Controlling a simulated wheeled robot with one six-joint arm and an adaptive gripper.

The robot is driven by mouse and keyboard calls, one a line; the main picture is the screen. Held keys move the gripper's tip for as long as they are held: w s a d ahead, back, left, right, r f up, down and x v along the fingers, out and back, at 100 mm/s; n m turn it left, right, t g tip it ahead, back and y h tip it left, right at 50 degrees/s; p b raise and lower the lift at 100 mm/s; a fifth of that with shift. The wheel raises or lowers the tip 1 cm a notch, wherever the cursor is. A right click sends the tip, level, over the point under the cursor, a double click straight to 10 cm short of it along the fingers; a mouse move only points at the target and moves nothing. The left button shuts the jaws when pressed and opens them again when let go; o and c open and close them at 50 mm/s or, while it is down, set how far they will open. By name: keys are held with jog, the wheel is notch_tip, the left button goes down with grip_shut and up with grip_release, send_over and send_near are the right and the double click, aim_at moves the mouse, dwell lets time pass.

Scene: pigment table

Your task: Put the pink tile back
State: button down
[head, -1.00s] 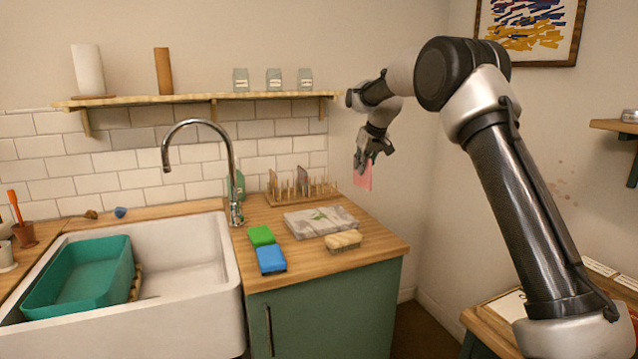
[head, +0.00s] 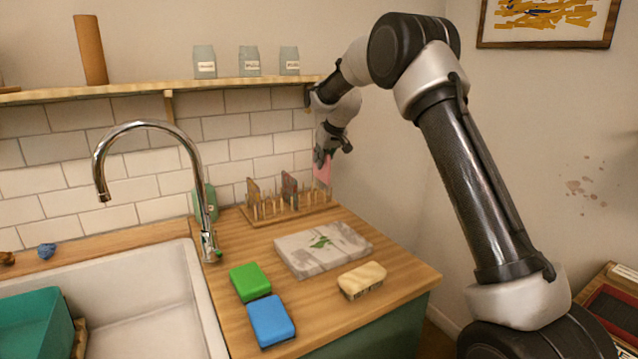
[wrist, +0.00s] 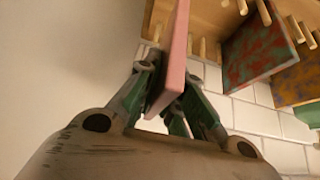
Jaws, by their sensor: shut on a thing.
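My gripper (head: 325,158) is shut on the pink tile (head: 323,172), which hangs upright below the fingers. In the wrist view the pink tile (wrist: 174,55) stands edge-on between the fingers (wrist: 165,85). The wooden peg rack (head: 290,207) stands at the back of the counter by the tiled wall. The tile is at the rack's right end in the head view; I cannot tell whether it touches the rack. The rack holds a brown tile (head: 253,188) and a dark reddish tile (head: 289,186), also seen in the wrist view as red-green (wrist: 258,45) and orange-green tiles.
A grey slab with a green mark (head: 322,248) lies before the rack. The tap (head: 205,190) and sink are left; a shelf (head: 150,92) with jars runs above.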

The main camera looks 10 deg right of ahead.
aim_at(320, 179)
jog(key=shift+f, duration=3.1)
jog(key=shift+f, duration=0.15)
jog(key=c, duration=1.5)
grip_release()
jog(key=shift+c, duration=0.2)
